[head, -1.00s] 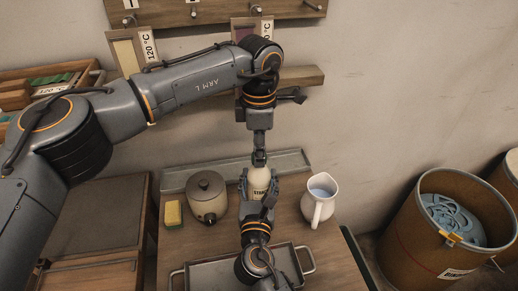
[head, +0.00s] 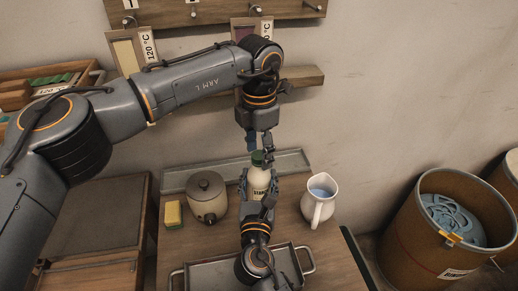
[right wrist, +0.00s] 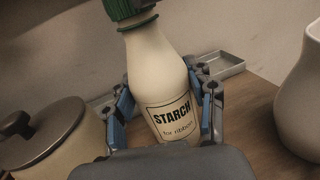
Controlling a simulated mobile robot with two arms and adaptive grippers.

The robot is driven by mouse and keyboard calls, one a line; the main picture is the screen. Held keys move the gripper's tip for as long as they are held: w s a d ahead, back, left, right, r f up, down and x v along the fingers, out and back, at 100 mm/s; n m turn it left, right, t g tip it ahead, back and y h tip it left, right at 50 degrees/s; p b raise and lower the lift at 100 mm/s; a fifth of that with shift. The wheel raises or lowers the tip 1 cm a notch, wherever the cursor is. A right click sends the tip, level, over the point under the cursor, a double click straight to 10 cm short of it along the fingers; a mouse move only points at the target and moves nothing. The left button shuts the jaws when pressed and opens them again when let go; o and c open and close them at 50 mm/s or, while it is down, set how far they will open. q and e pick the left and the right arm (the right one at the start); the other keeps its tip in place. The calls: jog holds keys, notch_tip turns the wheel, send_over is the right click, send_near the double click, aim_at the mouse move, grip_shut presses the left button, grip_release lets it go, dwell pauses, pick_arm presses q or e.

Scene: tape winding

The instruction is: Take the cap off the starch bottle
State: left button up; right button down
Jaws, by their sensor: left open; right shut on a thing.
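The starch bottle (head: 259,181) is cream with a label reading STARCH. It stands tilted in the right wrist view (right wrist: 160,75), where its green ribbed cap (right wrist: 126,9) sits on the neck. The cap also shows in the head view (head: 257,157). My right gripper (right wrist: 165,110) is shut around the bottle's body, one finger on each side. My left gripper (head: 260,142) is open just above the cap, with its fingers spread. In the head view, I cannot tell whether a finger touches the cap.
A lidded pot (head: 207,197) and a yellow sponge (head: 173,214) stand to the left. A white jug (head: 319,199) stands to the right. A metal tray (head: 215,274) lies in front, and a long narrow tray (head: 292,160) lies behind the bottle.

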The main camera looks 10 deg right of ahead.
pick_arm(q)
jog(key=shift+r, duration=2.35)
jog(key=shift+c, duration=0.3)
notch_tip(320, 180, up, 2)
jog(key=m, duration=0.5)
jog(key=shift+r, duration=0.1)
jog(key=m, duration=0.3)
jog(key=shift+r, duration=0.4)
jog(key=shift+f, duration=3.9)
grip_shut()
jog(key=n, duration=0.6)
jog(key=shift+n, duration=0.4)
